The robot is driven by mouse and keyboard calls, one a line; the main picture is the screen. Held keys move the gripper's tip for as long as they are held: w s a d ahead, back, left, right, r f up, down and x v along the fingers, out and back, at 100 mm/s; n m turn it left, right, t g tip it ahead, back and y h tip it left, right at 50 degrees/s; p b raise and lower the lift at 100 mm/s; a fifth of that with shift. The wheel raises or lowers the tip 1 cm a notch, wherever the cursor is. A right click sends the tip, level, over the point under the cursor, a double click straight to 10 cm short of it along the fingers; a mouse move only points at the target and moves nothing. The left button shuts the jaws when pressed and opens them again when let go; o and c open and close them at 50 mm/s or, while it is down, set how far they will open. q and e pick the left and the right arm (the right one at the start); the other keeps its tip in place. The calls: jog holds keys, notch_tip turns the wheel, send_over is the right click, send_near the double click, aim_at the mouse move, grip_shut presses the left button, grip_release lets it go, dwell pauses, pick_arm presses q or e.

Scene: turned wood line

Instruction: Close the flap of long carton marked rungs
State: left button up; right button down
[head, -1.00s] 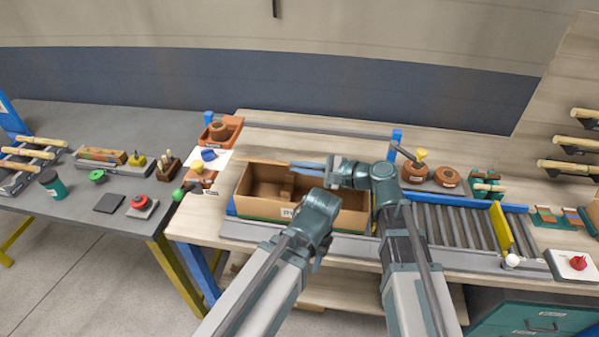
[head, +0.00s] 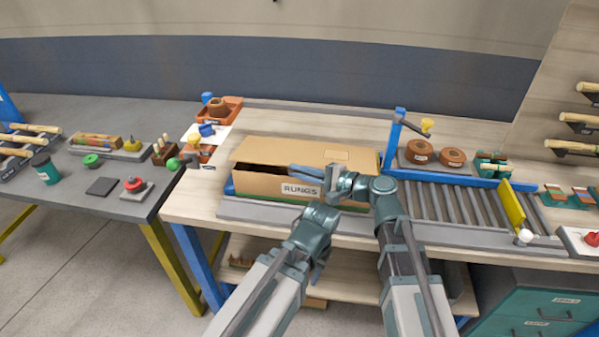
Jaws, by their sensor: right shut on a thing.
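The long carton (head: 260,185) marked RUNGS stands on the wooden bench, its label facing me. Its brown flap (head: 305,153) lies over the top, tilted, with a dark gap under its front edge at the left. My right gripper (head: 300,171) is shut on the flap near the middle of that front edge, its blue fingers pointing left. The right wrist hides the carton's right front. My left gripper (head: 317,272) hangs in front of the bench, apart from the carton; its fingers are too hidden to tell their state.
A roller conveyor (head: 450,213) with a yellow stop plate (head: 512,204) lies to the right. A blue post (head: 392,140) stands just behind the carton's right end. An orange tray (head: 232,108) sits at back left. The bench behind the carton is mostly clear.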

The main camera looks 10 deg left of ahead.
pick_arm(q)
jog(key=shift+s+f+b, duration=0.2)
jog(key=shift+f+b, duration=1.45)
jog(key=shift+f, duration=0.5)
pick_arm(e)
jog(key=shift+s+f, duration=0.15)
jog(key=shift+f, duration=0.95)
jog(key=shift+s+f, duration=0.15)
jog(key=shift+f, duration=0.95)
jog(key=c, duration=1)
grip_release()
jog(key=shift+f, duration=0.1)
jog(key=shift+d, duration=0.1)
pick_arm(q)
jog(key=shift+r+p, duration=0.95)
pick_arm(e)
jog(key=v, duration=1.3)
jog(key=shift+s+d, duration=0.15)
jog(key=shift+d, duration=0.1)
